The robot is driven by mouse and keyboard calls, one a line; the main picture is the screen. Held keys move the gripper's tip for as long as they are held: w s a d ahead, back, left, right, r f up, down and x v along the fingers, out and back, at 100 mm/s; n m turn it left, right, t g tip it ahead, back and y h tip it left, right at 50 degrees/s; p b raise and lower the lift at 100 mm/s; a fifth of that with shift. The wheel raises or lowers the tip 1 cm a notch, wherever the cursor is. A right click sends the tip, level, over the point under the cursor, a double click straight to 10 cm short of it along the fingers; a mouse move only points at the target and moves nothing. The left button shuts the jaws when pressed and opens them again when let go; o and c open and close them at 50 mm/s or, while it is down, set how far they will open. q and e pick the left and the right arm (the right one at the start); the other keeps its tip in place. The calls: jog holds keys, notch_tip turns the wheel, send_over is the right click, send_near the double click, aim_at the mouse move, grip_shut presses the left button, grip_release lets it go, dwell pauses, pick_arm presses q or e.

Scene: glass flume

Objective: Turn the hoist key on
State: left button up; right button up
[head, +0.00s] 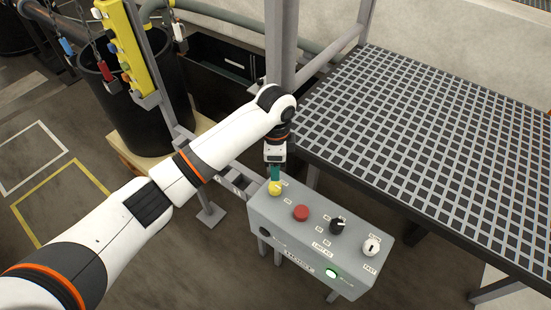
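A grey control box (290,224) stands on legs at the centre bottom, with small labels too small to read surely. On its top, from left to right, are a yellow round control (275,188), a red button (301,213), a black knob (338,226) and a white-and-black switch (371,246). I cannot tell surely which one is the hoist key. My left gripper (274,178) points down with its teal fingers right at the yellow control. Whether they touch or grip it is not clear, as the fingers overlap in this view. My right gripper is not in view.
A green lamp (332,273) glows on the box's front. A grated platform (430,140) and a grey post (281,45) stand close behind it. A black barrel (125,110) and a yellow rail (124,45) are at the upper left. The floor at left is open.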

pick_arm(q)
jog(key=shift+r, duration=1.2)
